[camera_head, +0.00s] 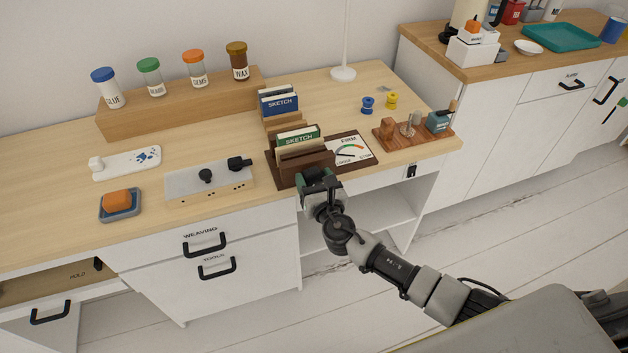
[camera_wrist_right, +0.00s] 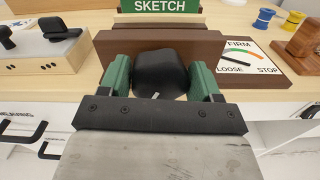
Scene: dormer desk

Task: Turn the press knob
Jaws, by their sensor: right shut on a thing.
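The press (camera_head: 305,162) is a dark brown wooden block on a brown base, with cards or books labelled SKETCH (camera_head: 297,137) standing in it. Its black press knob (camera_wrist_right: 160,74) faces the front and shows between the green fingers in the right wrist view. My right gripper (camera_head: 315,180) is at the front of the press, shut on the knob; it hides most of the knob in the head view. A dial card (camera_head: 351,149) marked FIRM, LOOSE and STOP lies right of the press. My left gripper is not in view.
Left of the press sits a pale box with black knobs (camera_head: 209,182). Right of the dial is a wooden tool stand (camera_head: 411,132), with blue and yellow spools (camera_head: 367,106) behind. A riser with jars (camera_head: 180,104) stands at the back left.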

